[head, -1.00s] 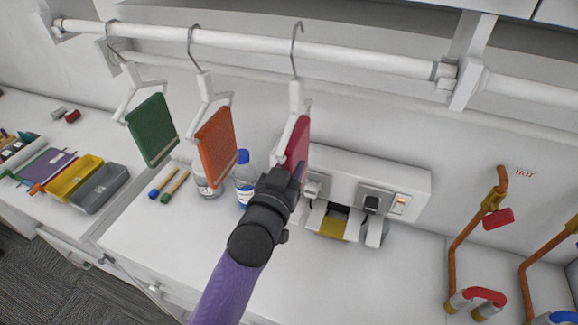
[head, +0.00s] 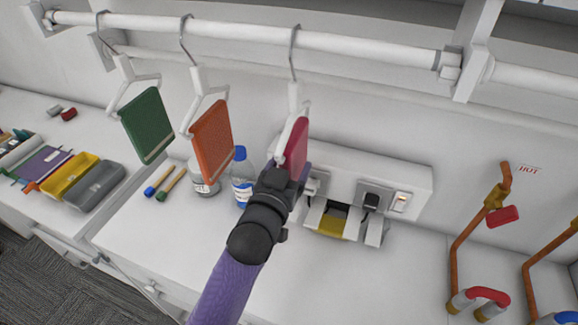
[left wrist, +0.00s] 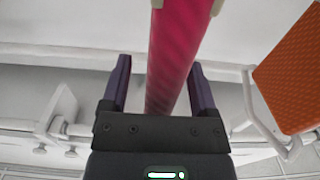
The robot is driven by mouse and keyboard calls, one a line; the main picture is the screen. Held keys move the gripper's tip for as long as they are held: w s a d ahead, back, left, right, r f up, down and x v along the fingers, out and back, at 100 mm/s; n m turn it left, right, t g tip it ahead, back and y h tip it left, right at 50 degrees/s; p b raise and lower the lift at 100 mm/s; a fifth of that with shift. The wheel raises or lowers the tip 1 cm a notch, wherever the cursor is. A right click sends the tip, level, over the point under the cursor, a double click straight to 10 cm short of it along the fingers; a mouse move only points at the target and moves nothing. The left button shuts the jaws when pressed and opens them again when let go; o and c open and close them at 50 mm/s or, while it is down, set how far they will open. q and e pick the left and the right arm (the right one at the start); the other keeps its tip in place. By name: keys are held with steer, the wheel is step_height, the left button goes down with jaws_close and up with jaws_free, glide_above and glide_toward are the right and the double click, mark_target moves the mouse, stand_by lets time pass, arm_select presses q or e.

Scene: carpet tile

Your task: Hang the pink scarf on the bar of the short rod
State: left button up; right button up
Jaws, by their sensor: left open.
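The pink scarf (head: 297,146) hangs over a white hanger (head: 297,100) whose hook is on the white rod (head: 330,45). My left gripper (head: 296,176) is at the scarf's lower part, in front of it, and hides some of it. In the left wrist view the pink scarf (left wrist: 178,60) runs down between the two open fingers of my left gripper (left wrist: 160,80). Gaps show between the fingers and the cloth at the near end. My right gripper is in neither view.
An orange scarf (head: 212,142) and a green scarf (head: 147,125) hang on hangers to the left. A bottle (head: 242,180) and jar (head: 204,180) stand below. A white wall unit (head: 400,165) with plugs is right of the gripper. Copper pipes (head: 468,238) stand farther right.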

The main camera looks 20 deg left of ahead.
arm_select(q)
steer(key=s, duration=1)
steer(key=s+a+f+m+g, duration=0.1)
steer(key=s+f+m+g, duration=0.1)
steer(key=s+f+g, duration=1.15)
steer(key=s+f+g+b, duration=0.15)
steer(key=f+b, duration=0.55)
steer(key=f, duration=0.9)
steer(key=s+f+g+b, duration=0.1)
steer(key=s+f+b, duration=0.2)
steer(key=f+b, duration=0.85)
steer(key=s+a+f+b, duration=0.1)
steer(key=s+f, duration=0.3)
steer(key=f, duration=0.4)
steer(key=s+a+f+g+b, duration=0.1)
steer(key=s+f+b, duration=0.2)
steer(key=f, duration=0.4)
steer(key=s+a+f+b, duration=0.1)
steer(key=s+f, duration=0.5)
steer(key=f, duration=0.2)
steer(key=shift+a+f+y+b, duration=0.25)
steer(key=shift+f+y+b, duration=0.05)
steer(key=shift+y+b, duration=0.1)
